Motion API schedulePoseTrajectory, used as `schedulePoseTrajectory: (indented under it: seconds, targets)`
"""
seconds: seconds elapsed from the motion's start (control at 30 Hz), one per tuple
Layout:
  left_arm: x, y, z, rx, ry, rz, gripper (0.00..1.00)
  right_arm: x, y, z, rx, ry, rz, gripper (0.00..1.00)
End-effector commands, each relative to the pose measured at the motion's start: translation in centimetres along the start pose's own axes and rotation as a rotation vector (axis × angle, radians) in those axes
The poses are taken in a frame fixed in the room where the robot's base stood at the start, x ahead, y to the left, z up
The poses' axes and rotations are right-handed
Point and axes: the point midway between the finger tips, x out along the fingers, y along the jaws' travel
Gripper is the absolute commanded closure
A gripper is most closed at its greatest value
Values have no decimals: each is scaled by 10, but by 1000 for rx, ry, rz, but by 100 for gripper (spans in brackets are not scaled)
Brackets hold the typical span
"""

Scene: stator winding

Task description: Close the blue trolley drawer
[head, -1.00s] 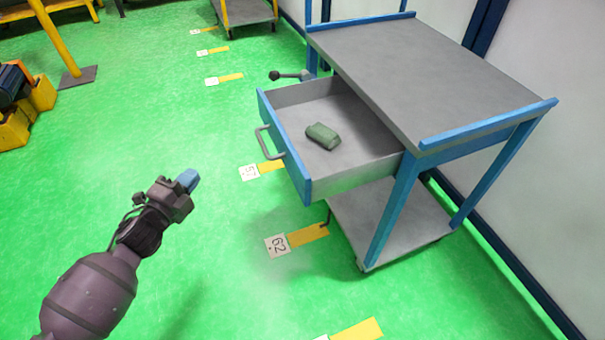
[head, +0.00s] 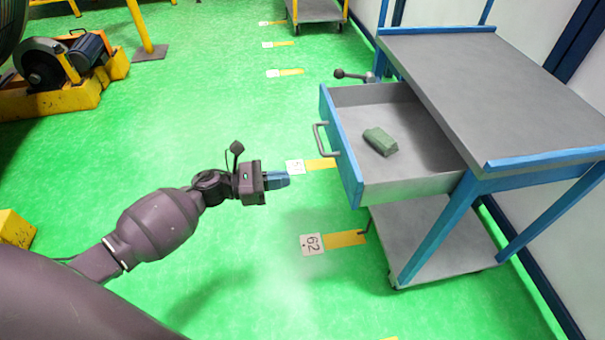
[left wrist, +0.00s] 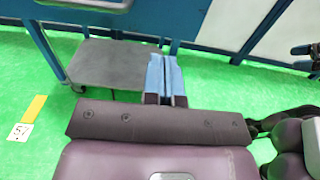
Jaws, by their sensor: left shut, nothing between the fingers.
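The blue trolley (head: 480,165) stands at the right of the head view, with a grey top. Its drawer (head: 345,150) is pulled out toward the left, with a blue front and a grey handle (head: 325,139). A green block-like object (head: 380,141) lies in the drawer. My left gripper (head: 286,179) is shut and empty, in front of the drawer front and apart from it, pointing right.
A dark knob-ended part (head: 352,75) shows just behind the drawer. A yellow-framed machine (head: 65,70) stands at the upper left. Another trolley (head: 318,12) is at the back. Green floor with number markers (head: 312,244) is clear around my left arm.

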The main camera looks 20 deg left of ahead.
Motion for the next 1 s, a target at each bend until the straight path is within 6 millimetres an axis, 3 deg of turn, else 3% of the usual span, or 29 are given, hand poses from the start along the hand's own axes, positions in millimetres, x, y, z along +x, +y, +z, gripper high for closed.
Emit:
schedulePoseTrajectory:
  seconds: [0.6, 0.8, 1.0]
  targets:
    - [104, 0, 0, -4, -2, 0, 100, -3, 0, 8, 1, -16, 0, 14]
    - [123, 0, 0, -4, -1, 1, 100, -1, -1, 7, 1, -13, -1, 14]
    - [129, 0, 0, -4, 0, 1, 100, 2, -1, 2, 0, -1, -2, 14]
